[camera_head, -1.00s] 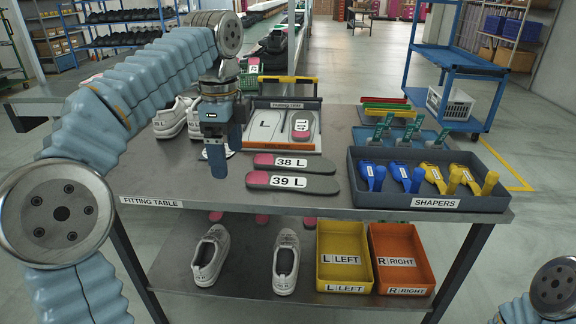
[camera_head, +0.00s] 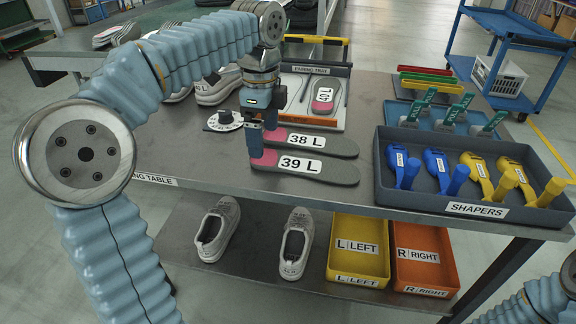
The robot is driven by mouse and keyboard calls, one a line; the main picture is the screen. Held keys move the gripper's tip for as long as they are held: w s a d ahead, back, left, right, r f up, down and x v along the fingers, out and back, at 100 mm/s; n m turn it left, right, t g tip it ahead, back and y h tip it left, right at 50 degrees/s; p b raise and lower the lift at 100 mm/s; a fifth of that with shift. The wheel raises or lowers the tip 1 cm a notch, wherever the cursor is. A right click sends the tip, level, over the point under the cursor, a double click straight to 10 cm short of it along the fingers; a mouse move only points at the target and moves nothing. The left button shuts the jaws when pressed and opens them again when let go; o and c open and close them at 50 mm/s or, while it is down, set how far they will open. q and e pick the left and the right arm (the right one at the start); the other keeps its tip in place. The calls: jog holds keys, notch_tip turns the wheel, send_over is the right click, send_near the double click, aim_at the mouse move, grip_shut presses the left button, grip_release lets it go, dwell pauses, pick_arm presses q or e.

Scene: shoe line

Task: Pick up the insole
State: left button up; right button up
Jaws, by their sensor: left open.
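Two grey insoles with pink heels lie on the fitting table: one labelled 38 L (camera_head: 335,146) behind and one labelled 39 L (camera_head: 335,173) in front. My left gripper (camera_head: 262,141) is open, pointing down at their pink heel ends. Its front finger overlaps the 39 L heel in the picture and its rear finger is near the 38 L heel; I cannot tell whether they touch. The pairing tray (camera_head: 342,72) stands behind, with another insole (camera_head: 323,97) in it; its left part is hidden by my gripper. Only part of my right arm shows at the lower right, without its gripper.
A dark shapers bin (camera_head: 377,185) with blue and yellow shapers stands right of the insoles. The lower shelf holds two shoes, a yellow left bin (camera_head: 357,262) and an orange right bin (camera_head: 422,268).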

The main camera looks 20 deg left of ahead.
pick_arm(q)
notch_tip(320, 180, down, 5)
jog(key=shift+w+a+f+b, duration=0.15)
jog(key=shift+f+b, duration=0.05)
jog(key=shift+b, duration=0.15)
jog(key=shift+c, duration=0.2)
jog(key=c, duration=1.1)
jog(key=shift+r, duration=0.1)
